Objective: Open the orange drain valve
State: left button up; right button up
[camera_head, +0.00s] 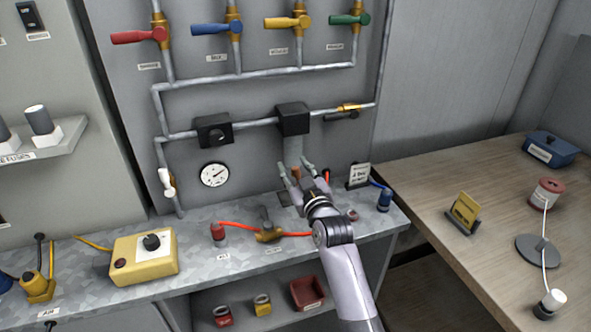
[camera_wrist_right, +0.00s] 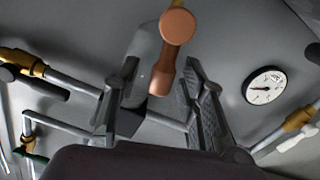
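The orange drain valve handle (camera_wrist_right: 162,80) shows in the right wrist view as a copper-orange lever with a round end, joined to a brass part at the top edge. My right gripper (camera_wrist_right: 158,82) is open, with one finger on each side of the handle. A gap shows beside the handle, and I cannot tell whether either finger touches it. In the head view, my right gripper (camera_head: 296,167) is just below the grey pipe under the black box (camera_head: 292,119); it hides most of the valve. My left gripper is not in view.
Red, blue, yellow and green lever valves (camera_head: 140,37) line the panel's top. A gauge (camera_head: 215,175) and a white-handled valve (camera_head: 166,182) are to the left. A metal bench (camera_head: 200,268) holds a yellow control box (camera_head: 146,256) and an orange hose (camera_head: 240,227).

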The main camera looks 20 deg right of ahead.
grip_shut()
dwell(0.3)
jog(key=shift+d+r+m+p, duration=0.25)
jog(key=shift+d+m+p, duration=0.25)
jog(key=shift+m+p, duration=0.55)
jog(key=shift+d+f+m+p, duration=0.1)
jog(key=shift+d+m+p, duration=0.2)
jog(key=shift+m, duration=0.25)
jog(key=shift+o, duration=0.2)
grip_release()
